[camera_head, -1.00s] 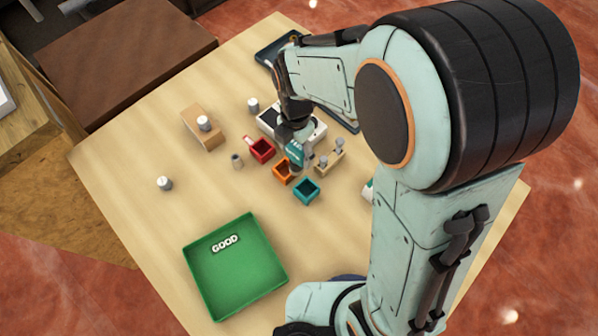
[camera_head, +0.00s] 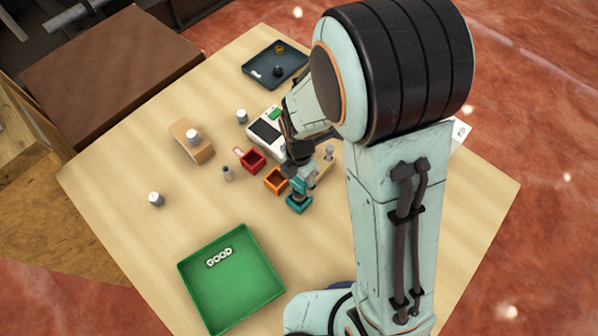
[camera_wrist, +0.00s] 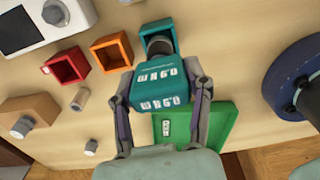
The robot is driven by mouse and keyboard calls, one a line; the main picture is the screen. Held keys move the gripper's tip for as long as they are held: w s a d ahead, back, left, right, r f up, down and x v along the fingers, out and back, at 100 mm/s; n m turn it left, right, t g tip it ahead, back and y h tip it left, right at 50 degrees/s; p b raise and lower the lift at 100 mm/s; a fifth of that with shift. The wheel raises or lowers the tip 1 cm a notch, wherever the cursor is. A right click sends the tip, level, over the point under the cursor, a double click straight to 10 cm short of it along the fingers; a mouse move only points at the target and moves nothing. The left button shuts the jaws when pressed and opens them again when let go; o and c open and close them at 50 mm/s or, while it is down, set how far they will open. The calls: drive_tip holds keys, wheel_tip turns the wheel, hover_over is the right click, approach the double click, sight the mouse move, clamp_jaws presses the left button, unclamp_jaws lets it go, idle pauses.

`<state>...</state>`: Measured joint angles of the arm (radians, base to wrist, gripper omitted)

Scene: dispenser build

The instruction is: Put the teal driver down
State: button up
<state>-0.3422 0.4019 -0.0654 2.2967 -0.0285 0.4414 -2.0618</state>
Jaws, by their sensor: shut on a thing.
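My gripper (camera_wrist: 160,97) is shut on the teal driver (camera_wrist: 150,88), a teal body with white lettering held between its two fingers. In the head view, the driver (camera_head: 299,186) hangs at the small open teal bin (camera_head: 298,204), which it partly covers. In the wrist view, the driver's dark grey nose reaches toward the inside of the teal bin (camera_wrist: 173,30). I cannot tell whether it touches the bin.
An orange bin (camera_head: 276,180) and a red bin (camera_head: 252,160) stand close beside the teal bin. A wooden block with posts (camera_head: 324,173) is to the right. A white device (camera_head: 266,134) stands behind. A green tray (camera_head: 265,285) labelled GOOD lies in front, with bare table between.

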drive_tip(key=shift+f, duration=0.55)
drive_tip(key=o, duration=1.2)
drive_tip(key=shift+o, duration=0.2)
wheel_tip(320, 180, up, 13)
drive_tip(key=shift+f, duration=0.1)
drive_tip(key=s+d+r+m, duration=0.1)
drive_tip(key=s+d+m, duration=0.2)
drive_tip(key=s+m, duration=0.4)
drive_tip(key=s+d+r+m, duration=0.2)
drive_tip(key=s+m, duration=0.5)
drive_tip(key=m, duration=1.1)
drive_tip(key=shift+s+d+r+m+y, duration=0.3)
drive_tip(key=shift+d+m+y, duration=0.1)
drive_tip(key=shift+d, duration=0.35)
